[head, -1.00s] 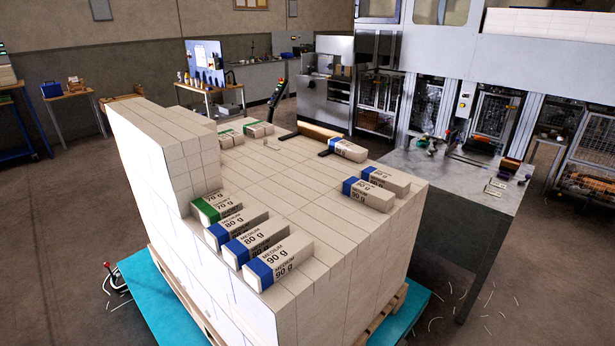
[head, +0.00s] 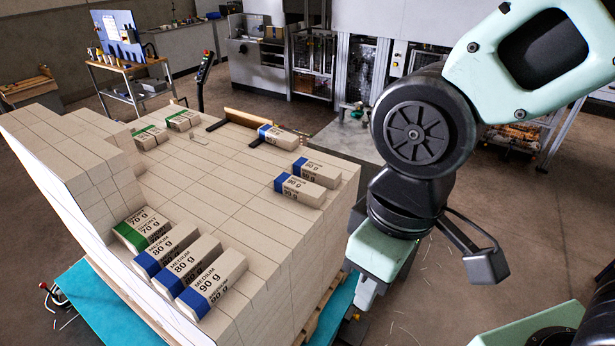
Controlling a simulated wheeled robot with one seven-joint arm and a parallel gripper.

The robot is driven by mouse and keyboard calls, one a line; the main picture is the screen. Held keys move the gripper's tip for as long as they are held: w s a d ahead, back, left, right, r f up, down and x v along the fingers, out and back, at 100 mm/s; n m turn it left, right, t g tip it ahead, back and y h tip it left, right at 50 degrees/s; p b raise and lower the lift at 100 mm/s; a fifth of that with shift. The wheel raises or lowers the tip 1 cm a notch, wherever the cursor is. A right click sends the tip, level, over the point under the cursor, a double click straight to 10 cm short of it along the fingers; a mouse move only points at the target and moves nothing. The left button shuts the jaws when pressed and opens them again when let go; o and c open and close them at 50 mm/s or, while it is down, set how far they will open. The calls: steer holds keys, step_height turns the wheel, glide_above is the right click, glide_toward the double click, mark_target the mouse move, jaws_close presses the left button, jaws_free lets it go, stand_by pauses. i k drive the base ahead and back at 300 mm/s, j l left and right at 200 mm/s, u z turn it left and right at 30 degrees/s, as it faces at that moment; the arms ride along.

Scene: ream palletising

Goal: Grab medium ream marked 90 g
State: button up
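The medium ream marked 90 g (head: 213,284) lies on the near edge of the stack of plain reams, its blue-banded end facing lower left. It is the nearest of a row. Beside it are a medium 80 g ream (head: 193,258), another blue-banded 80 g ream (head: 168,248) and a green-banded 70 g ream (head: 144,228). My gripper (head: 360,304) hangs beyond the stack's right side, well to the right of the 90 g ream and apart from it. Its fingers are seen edge-on, and their opening cannot be made out.
The stack (head: 245,215) has a taller block (head: 85,165) at its left. Blue-banded reams (head: 300,190) lie on the right part, one (head: 283,137) by a dark bracket. Green-banded reams (head: 183,120) lie at the back. The stack's middle top is clear.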

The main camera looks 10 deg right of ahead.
mark_target(195, 301)
steer(key=i+l+u, duration=0.15)
steer(key=l+u, duration=0.15)
steer(key=u, duration=0.2)
steer(key=i+l+u, duration=0.1)
steer(key=l+u, duration=0.2)
steer(key=u, duration=0.2)
steer(key=l+u, duration=0.35)
steer(key=u, duration=0.15)
